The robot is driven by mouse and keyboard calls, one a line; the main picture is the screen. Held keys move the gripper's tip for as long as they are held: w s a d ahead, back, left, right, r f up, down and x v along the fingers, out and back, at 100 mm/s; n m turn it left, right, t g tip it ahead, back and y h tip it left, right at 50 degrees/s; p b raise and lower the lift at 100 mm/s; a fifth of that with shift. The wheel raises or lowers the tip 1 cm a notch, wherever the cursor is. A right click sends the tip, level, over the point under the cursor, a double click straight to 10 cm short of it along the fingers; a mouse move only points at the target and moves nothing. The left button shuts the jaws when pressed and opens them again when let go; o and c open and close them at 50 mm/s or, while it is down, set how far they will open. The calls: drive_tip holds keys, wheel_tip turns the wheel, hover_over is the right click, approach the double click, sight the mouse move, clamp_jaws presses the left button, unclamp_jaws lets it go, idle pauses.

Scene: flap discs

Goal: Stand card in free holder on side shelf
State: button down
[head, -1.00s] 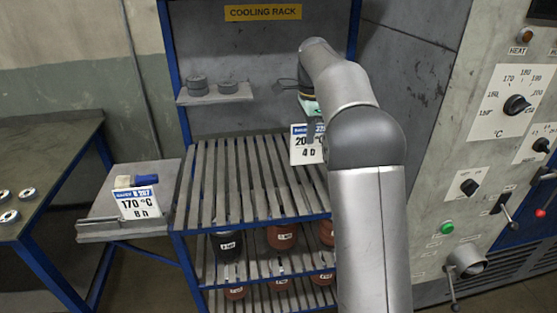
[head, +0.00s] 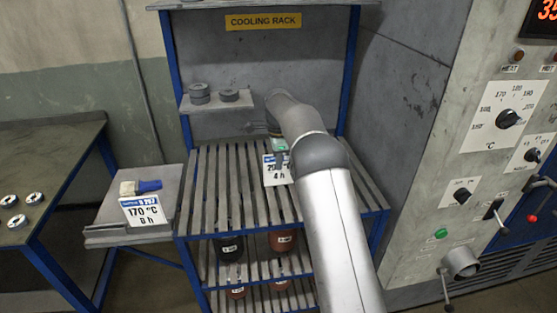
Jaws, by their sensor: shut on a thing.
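A white card (head: 274,172) with a blue top band and black print, "4 h" on its lower line, hangs upright from my gripper (head: 279,150). My gripper is shut on it over the slatted cooling rack, and my arm hides part of it. The side shelf (head: 105,225) is a grey ledge left of the rack. Another card (head: 142,209), reading "170 °C 8 h", stands at its front.
A brush (head: 140,187) with a blue part lies behind the standing card. Grey discs (head: 200,93) sit on a small upper shelf (head: 217,104). Containers (head: 229,246) stand on the lower rack. A table with rings (head: 17,224) is left; the control panel (head: 500,150) is right.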

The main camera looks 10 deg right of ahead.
drive_tip(key=shift+f, duration=0.15)
drive_tip(key=c, duration=1.6)
unclamp_jaws()
